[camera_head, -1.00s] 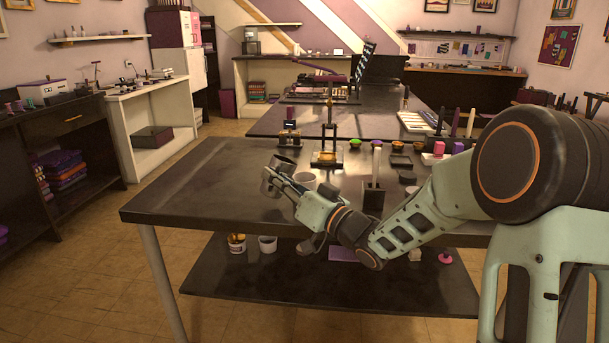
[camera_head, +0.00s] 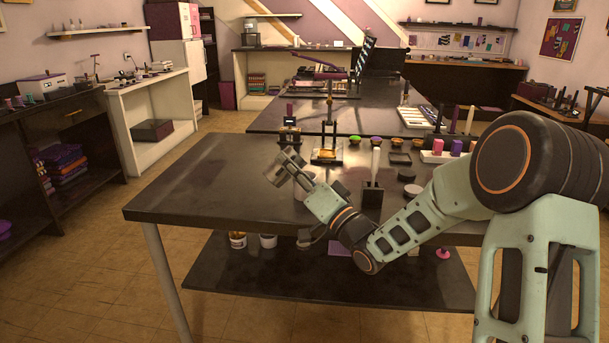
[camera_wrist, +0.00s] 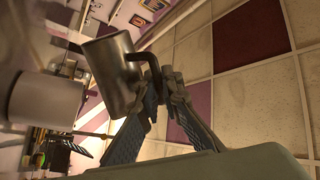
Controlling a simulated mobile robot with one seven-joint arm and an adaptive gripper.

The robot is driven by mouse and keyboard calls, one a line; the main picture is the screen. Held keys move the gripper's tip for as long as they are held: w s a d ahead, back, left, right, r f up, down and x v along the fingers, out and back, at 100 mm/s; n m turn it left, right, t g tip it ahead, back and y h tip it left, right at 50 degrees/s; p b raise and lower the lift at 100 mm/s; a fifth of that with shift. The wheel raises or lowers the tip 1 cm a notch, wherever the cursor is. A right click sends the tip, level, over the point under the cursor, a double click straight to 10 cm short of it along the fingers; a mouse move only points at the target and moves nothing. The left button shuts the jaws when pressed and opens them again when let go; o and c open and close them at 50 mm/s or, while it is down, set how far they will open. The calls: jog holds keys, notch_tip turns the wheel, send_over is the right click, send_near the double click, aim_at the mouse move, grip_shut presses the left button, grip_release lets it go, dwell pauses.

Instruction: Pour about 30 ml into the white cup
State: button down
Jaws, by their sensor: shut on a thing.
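My gripper (camera_head: 298,178) is shut on the handle of a grey metal jug (camera_head: 284,169), which it holds tilted above the dark table. In the wrist view, my gripper's fingers (camera_wrist: 164,104) pinch the jug's dark handle, and the jug's metal body (camera_wrist: 112,72) is beside a white cylinder that looks like the white cup (camera_wrist: 46,98). The jug's contents and any stream of liquid cannot be made out.
The dark table (camera_head: 190,190) is bare to the left. A black holder with a white upright stick (camera_head: 375,165) stands right of the cup. A stand with an amber piece (camera_head: 327,154) is behind. Small bowls (camera_head: 355,140) and coloured cylinders (camera_head: 438,147) are at the back right.

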jog(key=shift+d+r+m+t+p, duration=0.1)
jog(key=shift+r+m+t+p, duration=0.3)
jog(key=shift+m, duration=0.3)
jog(key=shift+w+d+f+m+t, duration=0.15)
jog(key=shift+f+m+t, duration=0.2)
jog(key=shift+m, duration=0.35)
jog(key=shift+w+a, duration=0.25)
jog(key=shift+a, duration=0.1)
dwell(0.5)
jog(key=shift+t, duration=0.25)
dwell(0.6)
jog(key=shift+w+d+r+m+t+p, duration=0.1)
jog(key=shift+w+d+m+t+p, duration=0.15)
jog(key=shift+m+p, duration=0.35)
dwell(1.0)
